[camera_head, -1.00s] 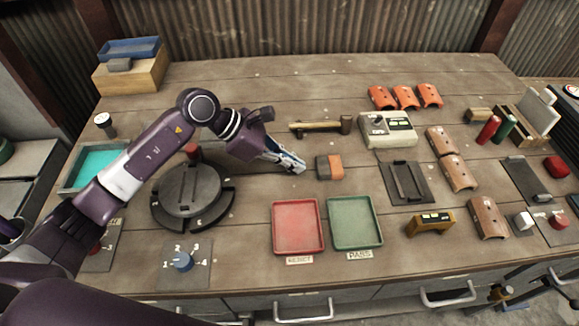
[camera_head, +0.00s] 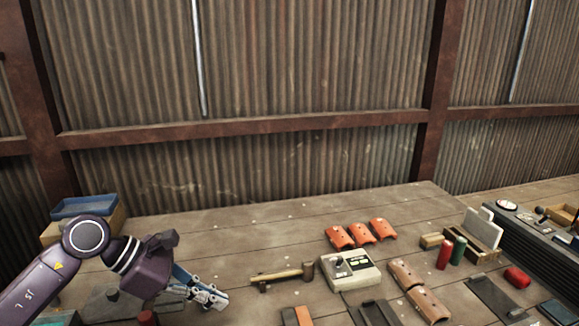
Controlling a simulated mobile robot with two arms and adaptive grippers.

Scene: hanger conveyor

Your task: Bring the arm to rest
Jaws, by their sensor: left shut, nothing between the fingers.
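My left arm comes in from the lower left in the head view. My left gripper (camera_head: 208,297) is shut and empty, above the workbench (camera_head: 240,230) at the lower left of the picture. It points right and slightly down, to the left of a hammer (camera_head: 282,276) with a wooden handle and apart from it. My right gripper is not in view. The near part of the bench is cut off by the bottom edge of the picture.
A device with a keypad (camera_head: 350,270) stands right of the hammer. Orange curved tiles (camera_head: 362,233) lie behind it. Brown tiles (camera_head: 427,305), red and green cylinders and a blue tray (camera_head: 84,205) are around. A corrugated wall (camera_head: 250,80) closes off the back.

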